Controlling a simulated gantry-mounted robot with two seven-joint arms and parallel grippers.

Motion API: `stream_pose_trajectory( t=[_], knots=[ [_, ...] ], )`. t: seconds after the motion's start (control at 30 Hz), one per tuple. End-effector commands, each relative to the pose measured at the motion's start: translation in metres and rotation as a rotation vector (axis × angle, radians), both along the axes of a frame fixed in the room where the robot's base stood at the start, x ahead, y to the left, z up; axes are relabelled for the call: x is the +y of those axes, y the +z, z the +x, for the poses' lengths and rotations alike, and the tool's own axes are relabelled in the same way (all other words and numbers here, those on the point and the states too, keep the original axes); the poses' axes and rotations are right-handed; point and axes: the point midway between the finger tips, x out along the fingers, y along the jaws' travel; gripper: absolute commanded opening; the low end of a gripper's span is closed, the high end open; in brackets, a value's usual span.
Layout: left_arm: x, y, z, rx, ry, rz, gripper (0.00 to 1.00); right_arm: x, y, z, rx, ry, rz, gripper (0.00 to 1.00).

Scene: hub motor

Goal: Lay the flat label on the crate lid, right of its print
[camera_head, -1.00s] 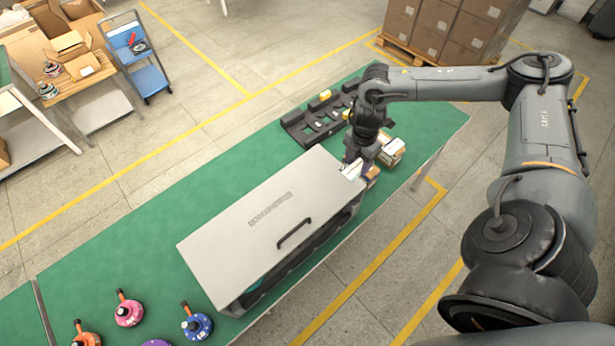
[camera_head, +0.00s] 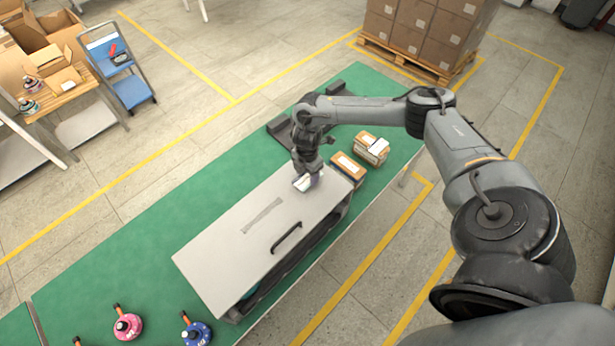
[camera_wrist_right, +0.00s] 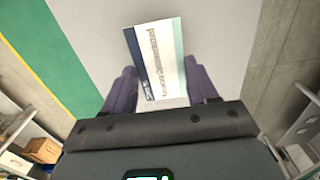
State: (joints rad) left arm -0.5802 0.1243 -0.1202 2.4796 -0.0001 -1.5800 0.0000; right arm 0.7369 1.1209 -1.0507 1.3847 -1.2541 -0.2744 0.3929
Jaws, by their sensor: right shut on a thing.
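The flat label (camera_wrist_right: 155,60), white with a dark blue and a teal edge strip and a line of print, is in my right gripper (camera_wrist_right: 162,90). The purple fingers are shut on it, one at each side. In the head view the right gripper (camera_head: 303,176) and the label (camera_head: 302,184) are over the far right end of the grey crate lid (camera_head: 220,265), right of its print (camera_head: 262,215). I cannot tell whether the label touches the lid. The lid also fills the middle of the wrist view (camera_wrist_right: 220,35). My left gripper is not in view.
A dark handle (camera_head: 286,237) stands at the lid's front edge. Small boxes (camera_head: 348,167) sit beyond the crate's right end, and a black tray (camera_head: 283,130) lies behind the gripper. A pink hub motor (camera_head: 127,327) and others stand at lower left. The green table (camera_head: 150,220) behind the crate is clear.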

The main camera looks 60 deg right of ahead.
Motion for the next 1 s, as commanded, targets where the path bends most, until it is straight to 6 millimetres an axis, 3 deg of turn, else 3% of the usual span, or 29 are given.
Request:
stream_pose_trajectory(
  t=[0.2, 0.67, 0.7, 0.87, 1.0],
  knots=[
    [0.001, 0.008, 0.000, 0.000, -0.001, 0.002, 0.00, 0.001, -0.024, -0.001, 0.002, -0.001, 0.001, 0.30],
    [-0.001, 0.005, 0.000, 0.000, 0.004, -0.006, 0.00, 0.000, -0.032, -0.001, 0.001, 0.000, 0.000, 0.30],
    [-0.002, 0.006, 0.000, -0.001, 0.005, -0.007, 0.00, 0.000, -0.032, -0.001, 0.001, 0.000, -0.001, 0.61],
    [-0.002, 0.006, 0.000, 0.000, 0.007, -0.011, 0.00, 0.000, -0.031, -0.001, 0.001, 0.000, 0.000, 0.83],
    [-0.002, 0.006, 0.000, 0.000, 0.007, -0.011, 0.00, 0.000, -0.031, -0.001, 0.001, 0.000, 0.000, 0.83]
  ],
)
